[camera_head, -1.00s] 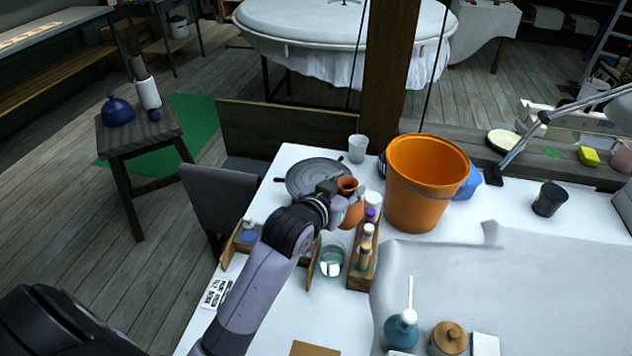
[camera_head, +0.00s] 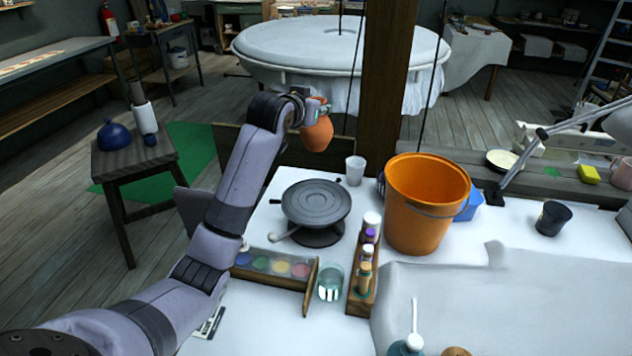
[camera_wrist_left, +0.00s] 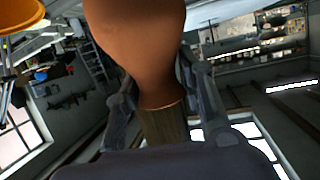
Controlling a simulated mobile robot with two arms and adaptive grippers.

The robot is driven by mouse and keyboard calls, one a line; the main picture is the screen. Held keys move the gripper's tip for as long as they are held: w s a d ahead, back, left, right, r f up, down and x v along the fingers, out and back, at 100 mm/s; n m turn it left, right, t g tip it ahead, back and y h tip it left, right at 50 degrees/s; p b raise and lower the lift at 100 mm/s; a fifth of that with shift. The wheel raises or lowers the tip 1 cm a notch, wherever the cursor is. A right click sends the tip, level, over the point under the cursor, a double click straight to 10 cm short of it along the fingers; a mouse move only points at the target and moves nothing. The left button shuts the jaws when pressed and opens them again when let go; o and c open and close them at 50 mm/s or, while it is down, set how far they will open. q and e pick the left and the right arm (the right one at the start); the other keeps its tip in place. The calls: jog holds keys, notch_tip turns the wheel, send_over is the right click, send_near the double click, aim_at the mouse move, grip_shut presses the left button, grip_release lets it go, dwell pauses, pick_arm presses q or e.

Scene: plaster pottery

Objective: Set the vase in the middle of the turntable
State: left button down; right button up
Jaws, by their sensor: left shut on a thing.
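The vase (camera_head: 317,134) is terracotta orange with a round body. My left gripper (camera_head: 316,112) is shut on it and holds it in the air, above and beyond the turntable in the head view. In the left wrist view the vase (camera_wrist_left: 140,45) fills the space between the two fingers, with its narrow part low between them. The turntable (camera_head: 315,200) is a dark grey round disc on a low foot, standing on the white table. Its top is bare. My right gripper is not in view.
A big orange bucket (camera_head: 425,205) stands right of the turntable, and a white cup (camera_head: 355,170) behind it. A wooden bottle rack (camera_head: 365,275), a glass of water (camera_head: 330,283) and a paint box (camera_head: 275,265) lie in front. A wooden post (camera_head: 388,80) rises behind the table.

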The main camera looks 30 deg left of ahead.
pick_arm(q)
notch_tip(320, 180, down, 17)
jog(key=p, duration=0.1)
dwell(0.3)
jog(key=shift+f, duration=0.1)
jog(key=shift+f, duration=0.3)
jog(key=c, duration=1.1)
grip_release()
jog(key=shift+o, duration=0.2)
jog(key=v, duration=1.2)
jog(key=shift+r, duration=0.4)
jog(key=shift+d, duration=0.1)
